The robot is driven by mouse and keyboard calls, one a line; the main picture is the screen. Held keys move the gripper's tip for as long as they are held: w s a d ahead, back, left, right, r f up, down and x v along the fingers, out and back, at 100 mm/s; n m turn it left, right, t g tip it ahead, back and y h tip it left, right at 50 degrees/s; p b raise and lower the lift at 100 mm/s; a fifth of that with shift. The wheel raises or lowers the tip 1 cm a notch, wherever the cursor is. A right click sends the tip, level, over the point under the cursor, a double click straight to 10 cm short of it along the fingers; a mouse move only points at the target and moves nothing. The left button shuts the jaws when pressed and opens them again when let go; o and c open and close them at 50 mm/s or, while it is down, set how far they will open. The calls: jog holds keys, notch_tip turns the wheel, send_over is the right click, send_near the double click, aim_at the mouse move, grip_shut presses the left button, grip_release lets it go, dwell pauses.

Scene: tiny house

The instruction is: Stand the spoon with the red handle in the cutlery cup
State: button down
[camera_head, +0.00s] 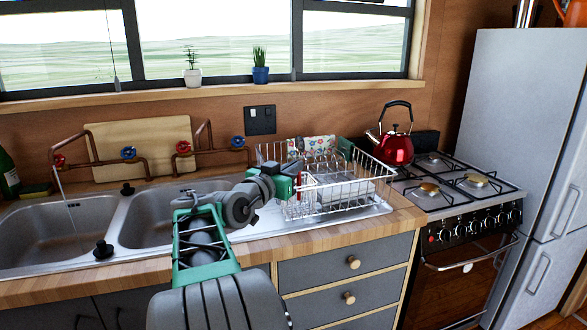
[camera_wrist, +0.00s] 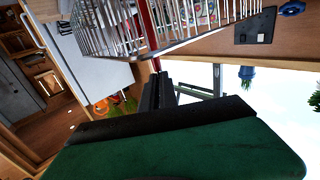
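My gripper (camera_head: 296,184) is at the left end of the wire dish rack (camera_head: 345,193), a little above the rack's near edge. In the wrist view its dark fingers (camera_wrist: 160,88) are close together on the end of a thin red handle (camera_wrist: 151,35), which I take to be the spoon's. The handle reaches away from the fingertips beside the rack's wires. The spoon's bowl is not clear in either view. A small pale shape (camera_head: 309,180) just right of the gripper may be the cutlery cup, but I cannot tell for sure.
A red kettle (camera_head: 396,149) sits on the stove (camera_head: 445,180) to the right. The double sink (camera_head: 150,222) with copper taps is on the left. The wooden counter edge (camera_head: 330,238) in front is clear.

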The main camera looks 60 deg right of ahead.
jog(key=c, duration=1.6)
grip_release()
jog(key=shift+o, duration=0.2)
jog(key=shift+a, duration=0.1)
jog(key=a, duration=0.7)
jog(key=shift+w+a, duration=0.25)
jog(key=shift+a, duration=0.1)
